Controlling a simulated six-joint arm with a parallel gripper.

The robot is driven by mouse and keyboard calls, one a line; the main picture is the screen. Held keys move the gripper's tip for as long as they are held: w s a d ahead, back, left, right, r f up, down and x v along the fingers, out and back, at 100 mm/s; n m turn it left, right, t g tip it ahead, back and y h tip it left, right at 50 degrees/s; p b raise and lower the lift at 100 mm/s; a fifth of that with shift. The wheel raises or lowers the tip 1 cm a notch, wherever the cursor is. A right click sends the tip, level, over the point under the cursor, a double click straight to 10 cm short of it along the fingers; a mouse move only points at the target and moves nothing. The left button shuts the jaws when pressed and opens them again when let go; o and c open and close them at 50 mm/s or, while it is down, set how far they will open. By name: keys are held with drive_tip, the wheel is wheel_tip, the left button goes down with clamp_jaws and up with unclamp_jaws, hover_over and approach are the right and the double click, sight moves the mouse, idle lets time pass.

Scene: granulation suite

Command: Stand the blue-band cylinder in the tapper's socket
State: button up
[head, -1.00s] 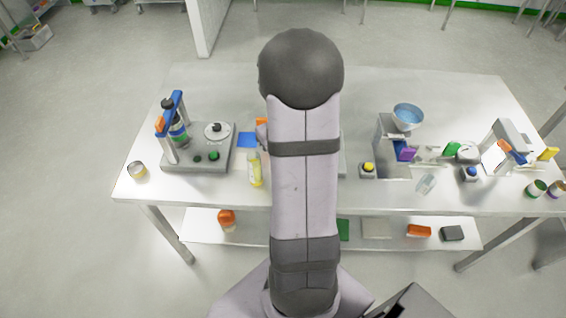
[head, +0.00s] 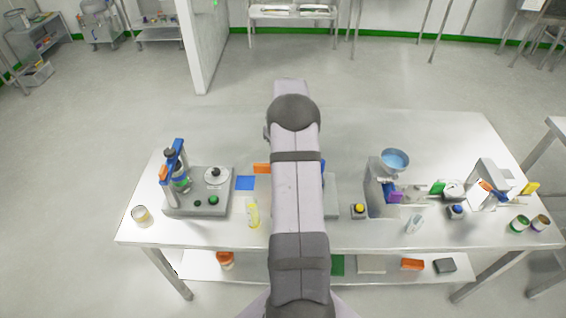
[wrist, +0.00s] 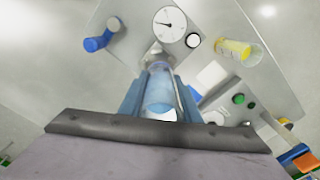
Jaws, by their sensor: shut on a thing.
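In the wrist view my gripper (wrist: 160,100) is shut on a clear cylinder (wrist: 158,88) with bluish colouring, seen nearly end-on. The cylinder overlaps a small metal piece (wrist: 154,52) on a grey machine plate (wrist: 205,15) that carries a round dial (wrist: 168,25); this looks like the tapper. I cannot tell whether the cylinder's far end is in a socket or above it. In the head view my arm hides the gripper, the cylinder and most of this machine; a grey plate edge (head: 331,205) shows to the arm's right.
A yellow-marked clear container (wrist: 236,48) and a blue part (wrist: 95,43) flank the machine. A device with a blue bar (head: 173,160) stands left, near a yellow bottle (head: 252,214). A blue bowl (head: 395,160) and weighing items stand right. The table's far part (head: 400,130) is clear.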

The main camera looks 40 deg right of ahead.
drive_tip(key=shift+w+d, duration=0.2)
drive_tip(key=shift+d, duration=0.15)
drive_tip(key=shift+f, duration=0.15)
drive_tip(key=shift+f+b, duration=1.65)
drive_tip(key=shift+f, duration=0.65)
drive_tip(key=shift+f+b, duration=0.8)
drive_tip(key=shift+f, duration=0.7)
idle(0.8)
